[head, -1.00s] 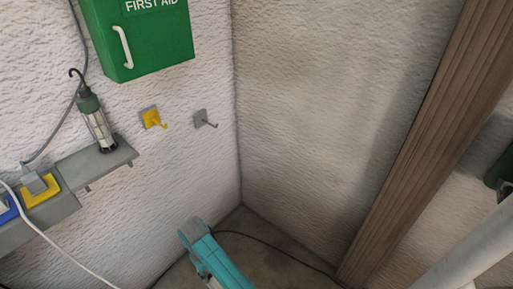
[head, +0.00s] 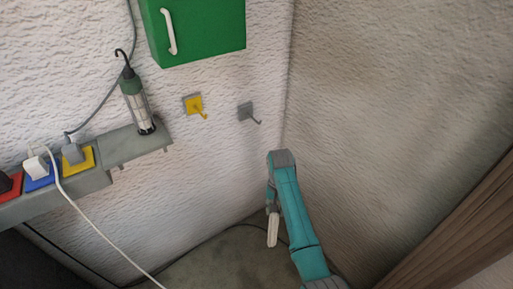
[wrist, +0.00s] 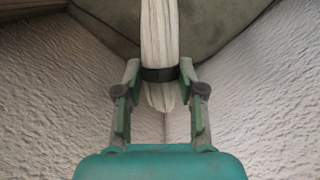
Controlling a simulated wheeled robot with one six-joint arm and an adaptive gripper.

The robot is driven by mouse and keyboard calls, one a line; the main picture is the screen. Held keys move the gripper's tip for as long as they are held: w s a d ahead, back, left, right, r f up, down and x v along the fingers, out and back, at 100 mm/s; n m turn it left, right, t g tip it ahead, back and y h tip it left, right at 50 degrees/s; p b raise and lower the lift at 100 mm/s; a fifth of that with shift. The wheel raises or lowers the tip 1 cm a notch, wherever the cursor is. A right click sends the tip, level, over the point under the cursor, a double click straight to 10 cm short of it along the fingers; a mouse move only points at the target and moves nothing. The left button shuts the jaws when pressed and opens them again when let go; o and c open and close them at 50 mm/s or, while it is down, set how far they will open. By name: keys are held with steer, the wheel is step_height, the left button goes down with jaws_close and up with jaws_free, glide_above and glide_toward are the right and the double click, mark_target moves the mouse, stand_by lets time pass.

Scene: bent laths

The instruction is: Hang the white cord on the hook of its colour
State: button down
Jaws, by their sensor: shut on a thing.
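A white cord bundle (wrist: 158,35) with a dark band is held between the fingers of my gripper (wrist: 160,76) in the wrist view. In the head view the bundle (head: 272,231) hangs below my gripper (head: 271,208), low in front of the corner. A yellow hook (head: 195,105) and a grey hook (head: 247,112) are on the left wall, above my gripper. I see no white hook. A white plug (head: 36,166) sits on a blue plate, and its white lead runs down to the right. Whether that lead joins the bundle cannot be seen.
A green box (head: 205,32) is on the wall above the hooks. A grey plug sits on a yellow plate (head: 85,159). The wall below the hooks looks clear. A dark cable lies on the floor.

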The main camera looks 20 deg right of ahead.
steer(key=w+d+r+m, duration=0.2)
steer(key=w+r, duration=0.3)
steer(key=r, duration=0.3)
steer(key=w+d+r+m, duration=0.3)
steer(key=w+r+m, duration=0.1)
steer(key=r, duration=0.5)
steer(key=w+d+r+m+y, duration=0.1)
steer(key=w+d+r+m, duration=0.2)
steer(key=w+r, duration=0.4)
step_height(320, 180, up, 2)
steer(key=shift+d+r+m+t, duration=0.15)
steer(key=shift+r+m+t, duration=0.15)
steer(key=shift+t, duration=0.1)
steer(key=shift+w, duration=0.1)
